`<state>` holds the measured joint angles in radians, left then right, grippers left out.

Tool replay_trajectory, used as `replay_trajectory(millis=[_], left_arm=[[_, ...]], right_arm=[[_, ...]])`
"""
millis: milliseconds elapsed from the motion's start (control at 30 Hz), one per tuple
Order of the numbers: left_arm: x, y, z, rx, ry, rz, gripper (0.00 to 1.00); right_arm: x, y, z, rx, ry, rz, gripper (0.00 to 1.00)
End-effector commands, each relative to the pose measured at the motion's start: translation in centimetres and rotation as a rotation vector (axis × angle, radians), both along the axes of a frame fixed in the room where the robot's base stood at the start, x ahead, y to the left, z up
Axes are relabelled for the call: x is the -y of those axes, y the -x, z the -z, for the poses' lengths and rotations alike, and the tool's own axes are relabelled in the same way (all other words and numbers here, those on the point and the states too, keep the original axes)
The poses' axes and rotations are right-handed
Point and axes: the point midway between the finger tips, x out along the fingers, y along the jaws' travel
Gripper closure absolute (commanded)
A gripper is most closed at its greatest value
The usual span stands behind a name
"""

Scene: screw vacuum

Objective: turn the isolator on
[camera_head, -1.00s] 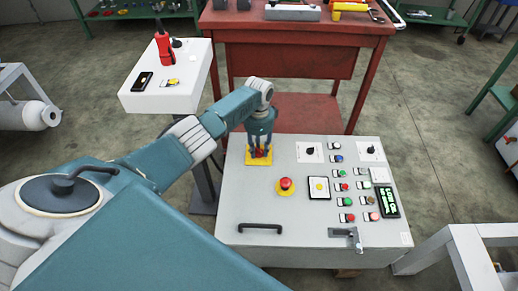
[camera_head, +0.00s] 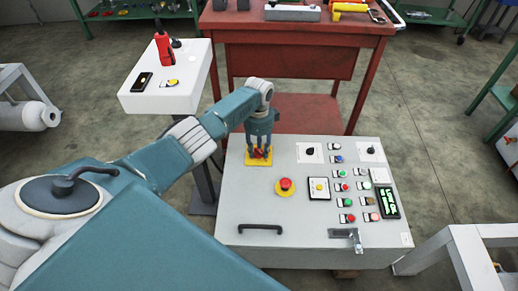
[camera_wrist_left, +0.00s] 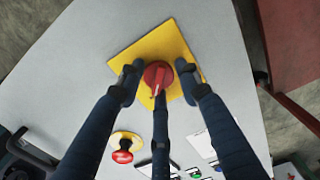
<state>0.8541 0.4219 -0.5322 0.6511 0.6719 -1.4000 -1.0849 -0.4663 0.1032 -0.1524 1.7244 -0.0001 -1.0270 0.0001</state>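The isolator is a red rotary knob (camera_wrist_left: 158,75) on a square yellow plate (camera_wrist_left: 180,45). In the head view the plate (camera_head: 250,162) sits at the back left of the grey control box's top, with the knob (camera_head: 259,153) partly hidden by my fingers. My left gripper (camera_head: 260,145) points down over it. In the left wrist view my left gripper (camera_wrist_left: 158,85) has dark fingers spread, one on each side of the knob and a third below it. They look close to it but not clamped; contact is unclear. My right gripper is not in view.
The grey box (camera_head: 240,205) also carries a red emergency button (camera_head: 285,186), several push buttons, two black selectors, a green-lit display (camera_head: 388,203) and a black handle (camera_head: 260,227). A white stand (camera_head: 195,95) is behind left; a red workbench (camera_head: 290,60) stands behind.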

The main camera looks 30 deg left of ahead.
Motion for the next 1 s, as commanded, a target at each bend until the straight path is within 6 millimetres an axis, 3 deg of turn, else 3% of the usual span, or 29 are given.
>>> replay_trajectory(millis=[33, 300, 467, 800, 1000], left_arm=[[0.0, 0.7, 0.4, -0.018, 0.000, 0.000, 0.51], [0.0, 0.3, 0.2, -0.009, 0.001, -0.002, 0.51], [0.0, 0.2, -0.9, -0.005, 0.001, -0.001, 0.51], [-0.1, 0.2, -7.8, -0.005, -0.001, -0.001, 0.51], [-0.1, 0.3, -10.7, -0.009, 0.001, -0.002, 0.51]], right_arm=[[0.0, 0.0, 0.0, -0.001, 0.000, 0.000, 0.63], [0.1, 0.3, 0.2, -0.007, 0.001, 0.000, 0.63], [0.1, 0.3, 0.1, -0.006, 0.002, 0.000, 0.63], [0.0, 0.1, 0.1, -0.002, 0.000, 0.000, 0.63], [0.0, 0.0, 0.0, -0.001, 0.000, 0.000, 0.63]])
